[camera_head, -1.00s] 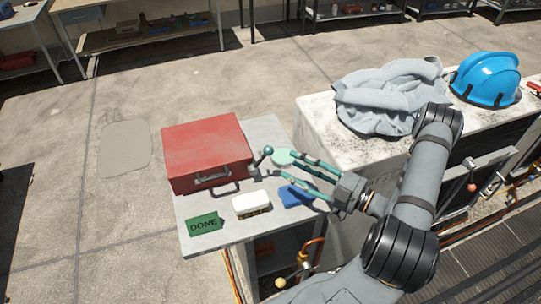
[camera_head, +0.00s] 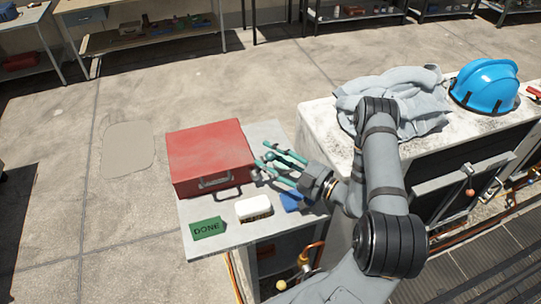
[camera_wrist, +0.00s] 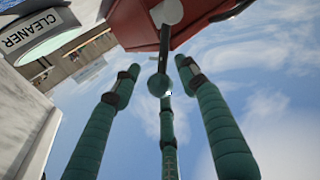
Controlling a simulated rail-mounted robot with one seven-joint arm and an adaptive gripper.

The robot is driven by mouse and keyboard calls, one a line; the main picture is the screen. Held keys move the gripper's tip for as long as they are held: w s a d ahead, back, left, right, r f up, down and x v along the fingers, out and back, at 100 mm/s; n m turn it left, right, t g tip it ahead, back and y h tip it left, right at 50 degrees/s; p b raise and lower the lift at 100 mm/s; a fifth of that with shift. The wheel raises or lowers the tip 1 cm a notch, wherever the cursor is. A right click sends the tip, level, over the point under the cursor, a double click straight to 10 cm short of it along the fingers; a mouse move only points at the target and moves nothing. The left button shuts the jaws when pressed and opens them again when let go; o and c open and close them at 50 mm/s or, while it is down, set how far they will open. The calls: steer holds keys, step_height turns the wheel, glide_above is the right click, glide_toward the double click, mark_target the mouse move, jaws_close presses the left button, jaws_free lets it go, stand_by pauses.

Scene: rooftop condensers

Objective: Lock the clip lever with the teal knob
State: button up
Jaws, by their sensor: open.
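The teal knob (camera_wrist: 158,84) is a small ball at the end of a thin dark lever (camera_wrist: 165,45) in the wrist view. The lever runs up to a round grey part (camera_wrist: 168,11) in front of the red case (camera_wrist: 128,22). My gripper (camera_head: 268,158) has teal fingers and is open beside the right side of the red case (camera_head: 210,155) in the head view. In the wrist view the knob lies between the spread fingers, in front of the middle one; I cannot tell whether they touch. In the head view the fingers largely hide the lever and knob.
A green DONE plate (camera_head: 208,228), a white block (camera_head: 253,208) and a blue item (camera_head: 291,202) lie on the grey table (camera_head: 218,245). Right of it, a white-topped unit (camera_head: 318,120) bears a grey cloth (camera_head: 395,95) and blue helmet (camera_head: 485,85).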

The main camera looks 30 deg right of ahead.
steer(key=shift+c, duration=0.8)
jaws_close()
